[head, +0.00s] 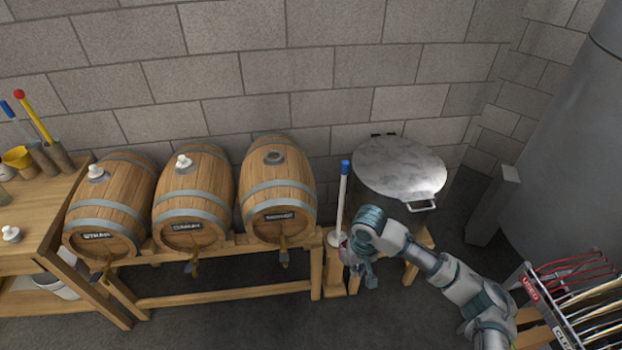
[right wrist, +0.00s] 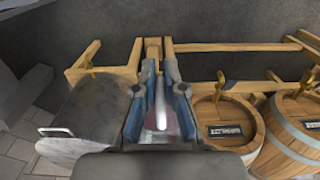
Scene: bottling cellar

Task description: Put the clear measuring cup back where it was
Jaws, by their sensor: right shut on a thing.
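My right gripper (head: 364,277) is shut on a clear, faintly pinkish vessel that looks like the measuring cup (right wrist: 174,126). In the right wrist view the cup shows between the two blue-grey fingers (right wrist: 160,100), with a pale rod shape inside or behind it. In the head view the gripper is beside a narrow wooden stand (head: 335,283), right of the barrels; most of the cup is hidden there by the gripper. I cannot tell whether the cup touches the stand. My left gripper is not in view.
A white rod with a blue top (head: 343,195) rises just left of my right gripper. Several barrels stand on a wooden rack to the left, the nearest one (head: 278,190) close by. A metal-lidded drum (head: 400,168) is behind my arm. A rack of hoses (head: 575,290) is at lower right.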

